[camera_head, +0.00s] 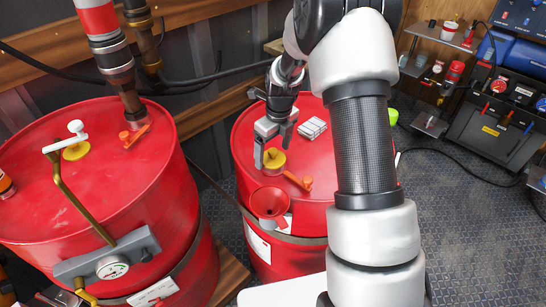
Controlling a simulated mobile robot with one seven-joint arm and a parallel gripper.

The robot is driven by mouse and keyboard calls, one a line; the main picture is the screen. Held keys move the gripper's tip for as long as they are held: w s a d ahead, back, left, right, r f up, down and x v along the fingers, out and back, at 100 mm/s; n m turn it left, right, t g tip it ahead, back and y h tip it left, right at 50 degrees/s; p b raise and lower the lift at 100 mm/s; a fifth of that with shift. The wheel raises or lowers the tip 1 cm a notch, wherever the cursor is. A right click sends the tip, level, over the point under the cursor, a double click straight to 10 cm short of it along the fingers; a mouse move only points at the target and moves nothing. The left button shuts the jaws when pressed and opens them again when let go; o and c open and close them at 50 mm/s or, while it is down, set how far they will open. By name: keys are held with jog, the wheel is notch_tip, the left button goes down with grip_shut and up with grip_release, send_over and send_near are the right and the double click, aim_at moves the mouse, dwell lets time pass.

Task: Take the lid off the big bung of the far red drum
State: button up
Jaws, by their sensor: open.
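Two red drums stand side by side. The right drum (330,178) looks smaller and set farther back than the left drum (150,195). A round yellow lid (274,160) sits on the right drum's top, near its left front edge. My gripper (272,152) points down over it with fingers apart, one tip to the left of the lid and one to the right. The fingers hide part of the lid, and I cannot tell whether they touch it. An orange lever (298,181) lies just right of the lid.
A red funnel (269,204) hangs at the right drum's front rim. A small pale block (313,128) lies on its top. The left drum carries a yellow cap with a white tap (75,148), a brass pipe and a gauge (112,267). Shelves with tools stand at the right.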

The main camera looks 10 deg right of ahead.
jog(key=c, duration=1.1)
jog(key=shift+r, duration=0.1)
